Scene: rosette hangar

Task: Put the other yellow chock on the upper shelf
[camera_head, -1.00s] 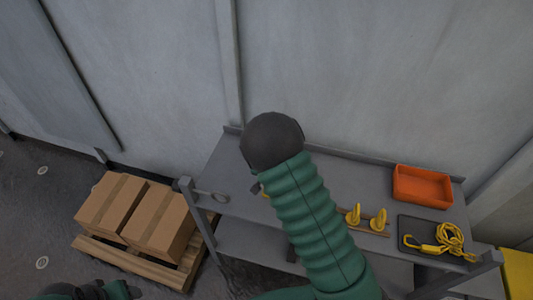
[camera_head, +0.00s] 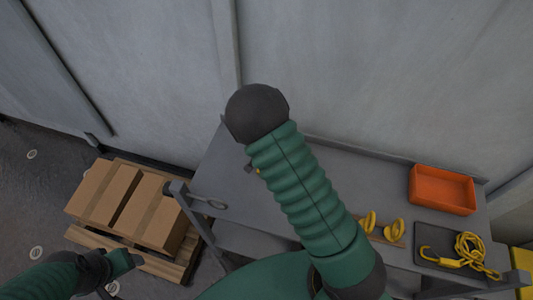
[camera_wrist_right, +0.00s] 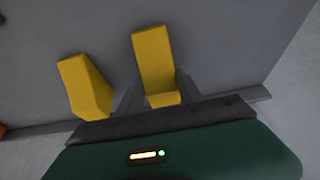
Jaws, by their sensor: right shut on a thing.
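In the right wrist view, one yellow chock (camera_wrist_right: 154,58) sits between the fingers of my right gripper (camera_wrist_right: 157,88), which is shut on it. The other yellow chock (camera_wrist_right: 84,86) stands just left of the gripper, apart from it, on a grey surface. In the head view, my right forearm hides the right gripper and most of the chocks; only a small yellow bit shows beside the arm. The upper shelf (camera_head: 225,165) is the grey top of the rack. My left gripper (camera_head: 122,272) is low at the left, away from the rack; its opening is unclear.
On the upper shelf, an orange bin (camera_head: 442,190), a dark tray (camera_head: 430,245) with a yellow hooked strap (camera_head: 468,248), and yellow hooks (camera_head: 393,231) stand at right. A ring-ended metal piece (camera_head: 208,202) is at the left edge. Cardboard boxes (camera_head: 150,215) sit on a pallet.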

